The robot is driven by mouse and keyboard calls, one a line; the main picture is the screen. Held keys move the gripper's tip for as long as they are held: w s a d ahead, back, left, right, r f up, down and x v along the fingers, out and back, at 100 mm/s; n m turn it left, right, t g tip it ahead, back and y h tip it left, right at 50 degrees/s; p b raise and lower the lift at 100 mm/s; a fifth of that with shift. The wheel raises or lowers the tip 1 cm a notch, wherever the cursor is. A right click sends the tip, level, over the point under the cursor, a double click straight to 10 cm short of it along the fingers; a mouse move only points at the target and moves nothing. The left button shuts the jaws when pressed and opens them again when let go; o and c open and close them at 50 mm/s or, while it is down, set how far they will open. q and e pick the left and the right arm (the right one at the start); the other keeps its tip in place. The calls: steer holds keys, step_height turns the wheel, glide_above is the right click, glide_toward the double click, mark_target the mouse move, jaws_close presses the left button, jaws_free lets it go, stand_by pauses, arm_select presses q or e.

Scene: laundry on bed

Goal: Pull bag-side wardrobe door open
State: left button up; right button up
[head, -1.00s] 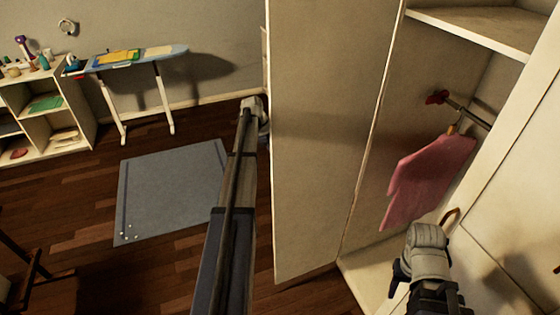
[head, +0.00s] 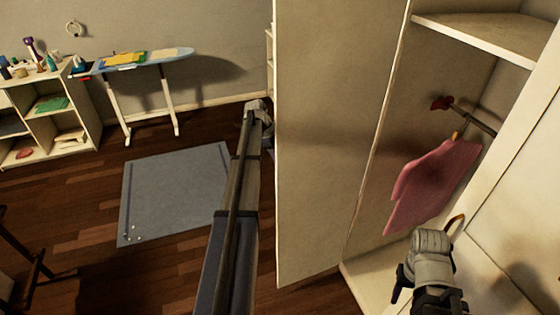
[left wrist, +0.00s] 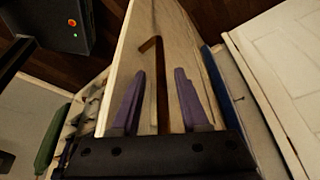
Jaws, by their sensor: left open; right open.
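A tall pale wardrobe door (head: 325,150) stands swung open in the head view, beside the wardrobe's open interior. My left arm reaches along the left side of this door; its wrist shows near the door's left edge, but its fingers are hidden there. In the left wrist view my left gripper (left wrist: 158,95) is open, with its purple fingers on either side of a brown handle (left wrist: 162,85) on a pale panel. I cannot tell whether they touch it. My right gripper (head: 402,285) is low at the right, near a second door's brown handle (head: 456,226); its fingertips are unclear.
A pink garment (head: 430,185) hangs from a rail inside the wardrobe, under a shelf (head: 490,35). A grey mat (head: 175,195) lies on the wooden floor. An ironing board (head: 150,60) and a shelf unit (head: 50,120) stand at the back left. Floor around the mat is mostly clear.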

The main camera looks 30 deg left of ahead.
arm_select(q)
steer(key=p+v, duration=0.6)
steer(key=v, duration=0.1)
steer(key=shift+r+p, duration=0.2)
steer(key=shift+p, duration=0.15)
steer(key=shift+a, duration=0.1)
